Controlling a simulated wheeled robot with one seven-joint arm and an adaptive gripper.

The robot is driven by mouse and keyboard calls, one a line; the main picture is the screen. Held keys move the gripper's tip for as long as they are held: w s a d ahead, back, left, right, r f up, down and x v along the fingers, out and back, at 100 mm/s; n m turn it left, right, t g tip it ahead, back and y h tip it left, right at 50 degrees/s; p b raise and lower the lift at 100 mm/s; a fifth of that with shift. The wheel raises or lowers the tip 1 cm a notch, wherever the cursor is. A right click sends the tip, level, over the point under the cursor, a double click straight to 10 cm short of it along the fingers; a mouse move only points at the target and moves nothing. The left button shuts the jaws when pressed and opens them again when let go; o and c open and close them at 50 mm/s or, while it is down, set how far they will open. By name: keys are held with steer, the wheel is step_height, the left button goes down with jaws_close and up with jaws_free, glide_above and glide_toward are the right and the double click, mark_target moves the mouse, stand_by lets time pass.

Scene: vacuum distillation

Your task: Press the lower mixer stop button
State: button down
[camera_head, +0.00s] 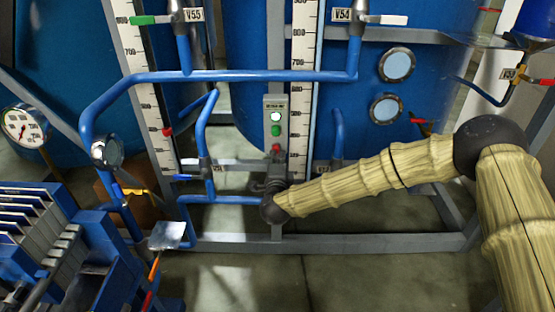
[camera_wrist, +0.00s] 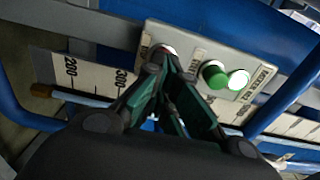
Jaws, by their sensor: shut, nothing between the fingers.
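A grey button box (camera_head: 275,122) is mounted upright between two blue tanks, beside a white scale. It carries a lit whitish-green lamp (camera_head: 276,116) at the top, a green button (camera_head: 276,131) below it and a red button (camera_head: 276,148) at the bottom. In the wrist view the box shows tilted, with the lamp (camera_wrist: 238,79), the green button (camera_wrist: 213,74) and the red button (camera_wrist: 168,49). My gripper (camera_wrist: 162,66) is shut and empty, its fingertips at the red button and partly covering it. I cannot tell whether they touch it. The gripper also shows below the box in the head view (camera_head: 275,170).
Blue pipes (camera_head: 250,76) with valves run around the box. White scales (camera_head: 303,70) stand beside it, and a grey frame beam (camera_head: 350,243) runs below. A pressure gauge (camera_head: 25,127) is at the left. The floor in front is clear.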

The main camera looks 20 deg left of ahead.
steer(key=shift+x, duration=1)
steer(key=shift+w+d+r, duration=0.1)
steer(key=shift+w+r, duration=0.05)
steer(key=shift+r, duration=0.35)
steer(key=v, duration=1.4)
steer(key=shift+s+f+p, duration=0.4)
steer(key=shift+f, duration=0.1)
